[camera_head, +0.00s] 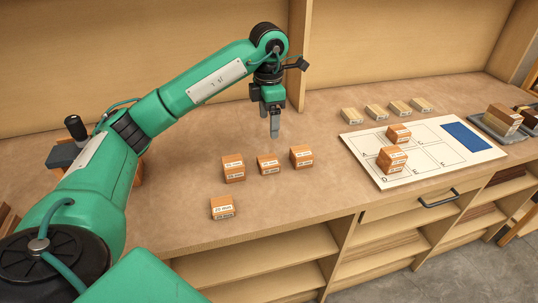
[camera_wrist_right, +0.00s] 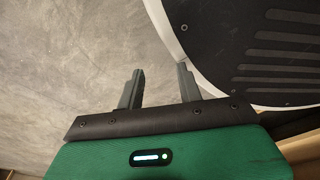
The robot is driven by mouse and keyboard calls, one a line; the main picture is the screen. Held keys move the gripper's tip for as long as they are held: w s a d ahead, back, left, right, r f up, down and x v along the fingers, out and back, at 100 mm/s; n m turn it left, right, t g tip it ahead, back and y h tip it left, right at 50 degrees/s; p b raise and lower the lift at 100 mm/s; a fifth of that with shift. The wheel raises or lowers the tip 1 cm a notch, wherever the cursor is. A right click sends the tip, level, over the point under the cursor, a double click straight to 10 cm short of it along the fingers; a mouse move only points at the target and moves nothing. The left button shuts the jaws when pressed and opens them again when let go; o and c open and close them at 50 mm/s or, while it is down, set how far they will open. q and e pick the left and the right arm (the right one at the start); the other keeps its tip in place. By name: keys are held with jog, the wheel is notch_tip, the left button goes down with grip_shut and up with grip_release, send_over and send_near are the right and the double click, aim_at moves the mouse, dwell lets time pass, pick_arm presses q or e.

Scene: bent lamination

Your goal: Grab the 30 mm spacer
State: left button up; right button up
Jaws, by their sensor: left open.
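Several orange-brown spacer blocks with white labels stand on the workbench: one at left (camera_head: 233,168), one in the middle (camera_head: 268,165), one at right (camera_head: 301,156) and a lower one near the front edge (camera_head: 222,208). The label numbers are too small to read surely, so I cannot tell which is the 30 mm spacer. My left gripper (camera_head: 275,125) is open and empty, pointing down above the bench just behind the middle and right blocks. My right gripper (camera_wrist_right: 160,85) is open and empty over grey floor in the right wrist view.
A grey tray with wooden blocks (camera_head: 503,119) is at far right. The bench (camera_head: 180,220) is clear around the blocks.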

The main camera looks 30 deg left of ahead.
pick_arm(q)
send_over(268, 160)
notch_tip(268, 160, down, 8)
jog(key=shift+d+f+p, duration=0.1)
jog(key=shift+p, duration=0.25)
notch_tip(268, 160, down, 4)
jog(key=shift+f+p, duration=0.1)
jog(key=shift+p, duration=0.45)
jog(key=shift+f, duration=0.4)
pick_arm(e)
jog(key=s, duration=0.2)
jog(key=shift+s+d, duration=0.35)
pick_arm(q)
jog(key=c, duration=1.1)
pick_arm(e)
jog(key=shift+w+a, duration=0.15)
jog(key=shift+a, duration=0.05)
